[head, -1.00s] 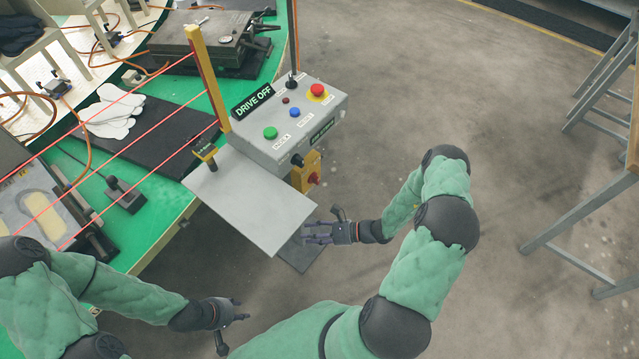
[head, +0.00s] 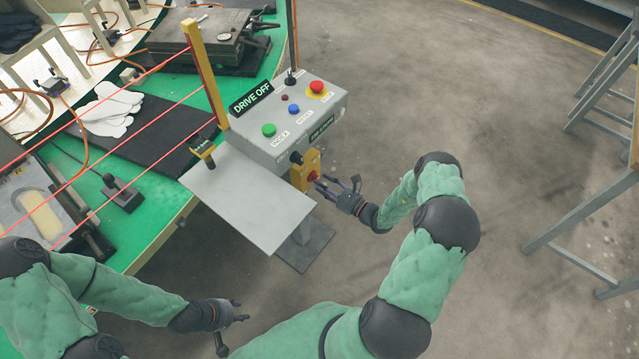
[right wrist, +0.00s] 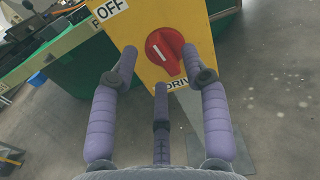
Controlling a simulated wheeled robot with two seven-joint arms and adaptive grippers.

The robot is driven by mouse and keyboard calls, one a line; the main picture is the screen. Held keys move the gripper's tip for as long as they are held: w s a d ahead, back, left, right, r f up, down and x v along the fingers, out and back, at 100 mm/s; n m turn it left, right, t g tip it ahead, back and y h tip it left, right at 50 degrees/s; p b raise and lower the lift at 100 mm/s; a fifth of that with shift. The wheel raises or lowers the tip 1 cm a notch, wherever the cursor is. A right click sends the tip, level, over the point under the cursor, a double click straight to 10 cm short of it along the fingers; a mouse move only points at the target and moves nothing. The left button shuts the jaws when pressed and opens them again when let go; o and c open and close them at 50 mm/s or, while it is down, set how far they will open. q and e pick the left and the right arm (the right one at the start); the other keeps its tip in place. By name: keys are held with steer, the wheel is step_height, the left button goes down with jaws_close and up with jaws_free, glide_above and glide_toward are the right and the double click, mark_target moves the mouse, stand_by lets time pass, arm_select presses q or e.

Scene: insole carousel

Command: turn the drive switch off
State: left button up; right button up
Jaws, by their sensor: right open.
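The drive switch is a red rotary knob (right wrist: 165,50) on a yellow plate (right wrist: 160,20), with an "OFF" label at its upper left and a "DRIVE" label below it, partly hidden by my fingers. In the head view the yellow switch box (head: 303,170) sits under the grey control box (head: 285,120). My right gripper (head: 334,187) is open just beside the knob; in the right wrist view its fingers (right wrist: 160,75) spread around the knob's lower side, apparently not gripping it. My left gripper (head: 232,325) is low at the bottom, away from the switch; its fingers look apart.
The control box carries green, blue and red buttons and a "DRIVE OFF" sign (head: 251,98). A grey shelf plate (head: 250,198) juts out left of the switch. Red beams cross the green carousel table (head: 85,160). The floor on the right is clear up to a metal frame.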

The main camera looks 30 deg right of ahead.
steer(key=shift+x, duration=1.05)
jaws_close()
steer(key=shift+n, duration=0.4)
steer(key=shift+a+f+n+b, duration=0.1)
steer(key=shift+n+b, duration=0.1)
steer(key=shift+n, duration=1.4)
steer(key=shift+f+n+b, duration=0.15)
steer(key=shift+n+b, duration=0.05)
steer(key=shift+n, duration=1.4)
